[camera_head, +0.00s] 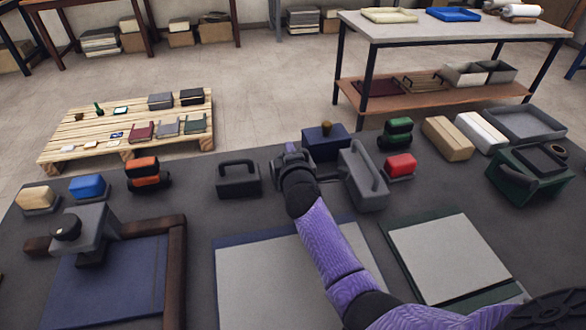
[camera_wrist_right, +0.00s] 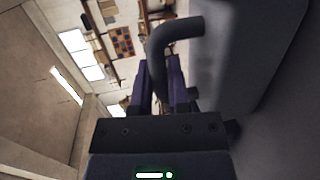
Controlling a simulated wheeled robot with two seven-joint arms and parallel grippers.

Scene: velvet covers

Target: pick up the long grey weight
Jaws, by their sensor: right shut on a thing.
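The long grey weight (camera_head: 362,185) has a long bar handle along its top and stands right of centre in the head view. In the right wrist view its grey body (camera_wrist_right: 245,60) fills the right side, and its curved dark handle (camera_wrist_right: 165,42) runs down between the fingers. My right gripper (camera_head: 293,163) shows in the head view just left of this weight; its fingertips are hard to make out there. In the right wrist view my right gripper (camera_wrist_right: 162,88) is shut on the handle. I cannot tell whether the weight is off the table. My left gripper is not in view.
A navy block with a brown knob (camera_head: 322,143) is just behind. Red (camera_head: 400,165) and green (camera_head: 397,133) blocks stand close on the right. Covers (camera_head: 445,255) lie in front. A pallet (camera_head: 75,135) lies beyond.

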